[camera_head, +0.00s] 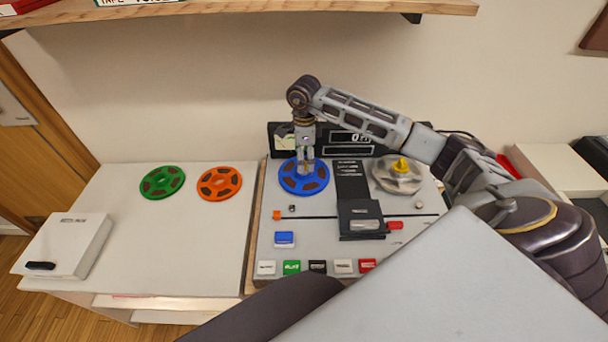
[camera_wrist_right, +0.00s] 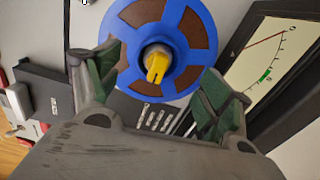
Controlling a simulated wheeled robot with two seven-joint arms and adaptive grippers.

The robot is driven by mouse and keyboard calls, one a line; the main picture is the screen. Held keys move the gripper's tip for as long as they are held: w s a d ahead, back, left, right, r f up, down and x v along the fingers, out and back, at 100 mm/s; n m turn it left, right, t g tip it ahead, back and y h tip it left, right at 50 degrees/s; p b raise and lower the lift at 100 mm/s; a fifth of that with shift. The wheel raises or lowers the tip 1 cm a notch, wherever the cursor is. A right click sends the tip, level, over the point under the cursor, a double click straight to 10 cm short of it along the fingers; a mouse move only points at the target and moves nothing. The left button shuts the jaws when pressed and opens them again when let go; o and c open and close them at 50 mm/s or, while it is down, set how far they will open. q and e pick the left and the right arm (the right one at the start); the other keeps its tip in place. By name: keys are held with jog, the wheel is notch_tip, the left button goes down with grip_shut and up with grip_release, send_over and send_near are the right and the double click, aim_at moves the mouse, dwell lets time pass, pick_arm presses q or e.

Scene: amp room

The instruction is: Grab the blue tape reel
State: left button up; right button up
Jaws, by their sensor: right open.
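The blue tape reel (camera_head: 304,184) lies flat on the left side of the tape machine's top. In the right wrist view the blue reel (camera_wrist_right: 185,30) shows brown windows and a yellow spindle (camera_wrist_right: 157,62) through its centre. My right gripper (camera_head: 306,170) points down over the reel's middle. In the wrist view its two green-padded fingers (camera_wrist_right: 160,85) are spread apart, one on each side below the spindle, with nothing between them. Whether the fingers touch the reel cannot be told. My left gripper is not in view.
The tape machine (camera_head: 405,239) has a silver reel (camera_head: 397,174), a dark head block (camera_head: 361,219) and several front buttons. A green reel (camera_head: 162,182) and an orange reel (camera_head: 219,183) lie on the white counter (camera_head: 180,245), with a white box (camera_head: 65,245). A shelf (camera_head: 260,10) hangs above.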

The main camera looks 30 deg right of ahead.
jog(key=shift+s+a+f, duration=0.1)
jog(key=shift+a+f, duration=0.05)
jog(key=shift+f, duration=0.65)
jog(key=shift+f+p, duration=0.3)
jog(key=shift+f, duration=1.3)
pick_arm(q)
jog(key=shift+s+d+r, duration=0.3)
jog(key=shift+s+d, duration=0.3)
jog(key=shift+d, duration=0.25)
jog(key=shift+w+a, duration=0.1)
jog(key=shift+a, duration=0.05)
